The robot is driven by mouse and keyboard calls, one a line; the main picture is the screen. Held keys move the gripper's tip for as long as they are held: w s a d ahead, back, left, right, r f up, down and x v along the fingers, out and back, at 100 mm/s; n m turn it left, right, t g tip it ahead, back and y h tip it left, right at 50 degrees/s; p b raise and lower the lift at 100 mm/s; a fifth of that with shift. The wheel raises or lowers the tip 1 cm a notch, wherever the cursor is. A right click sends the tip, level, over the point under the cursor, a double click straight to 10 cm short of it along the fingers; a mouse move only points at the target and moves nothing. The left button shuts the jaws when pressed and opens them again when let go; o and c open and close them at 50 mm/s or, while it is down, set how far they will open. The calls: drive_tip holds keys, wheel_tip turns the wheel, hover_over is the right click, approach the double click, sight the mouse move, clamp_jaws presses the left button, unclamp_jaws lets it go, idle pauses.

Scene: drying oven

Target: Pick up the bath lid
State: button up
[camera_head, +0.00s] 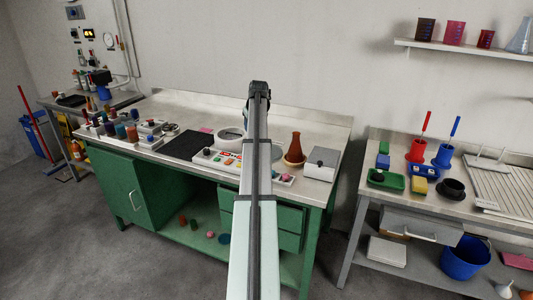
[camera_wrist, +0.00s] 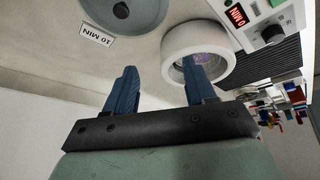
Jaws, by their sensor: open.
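In the wrist view, a grey round lid with a dark knob (camera_wrist: 105,14) lies on the bench at the top, cut off by the frame edge. A white round bath (camera_wrist: 176,48) stands to its right, uncovered, with a purplish interior. In the head view my gripper (camera_head: 258,92) is at the far end of my arm, which hides part of the bench.
A control box with a red display (camera_wrist: 237,16) adjoins the bath. A "10 MIN" label (camera_wrist: 97,29) lies beside the lid. In the head view, a brown flask (camera_head: 295,148) and a grey-white box (camera_head: 321,164) stand right of my arm. A black mat (camera_head: 184,146) lies left.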

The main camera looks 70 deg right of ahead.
drive_tip(key=s+d+m, duration=0.1)
drive_tip(key=s+d, duration=0.1)
drive_tip(key=s, duration=0.7)
drive_tip(key=shift+y, duration=0.4)
drive_tip(key=x, duration=0.8)
drive_tip(key=shift+w+a+r, duration=0.1)
drive_tip(key=shift+w, duration=0.2)
drive_tip(key=shift+w+a+x, duration=0.1)
drive_tip(key=shift+x, duration=1.2)
drive_tip(key=shift+w+a+x, duration=0.15)
drive_tip(key=shift+x, duration=1.15)
drive_tip(key=shift+c, duration=0.4)
clamp_jaws()
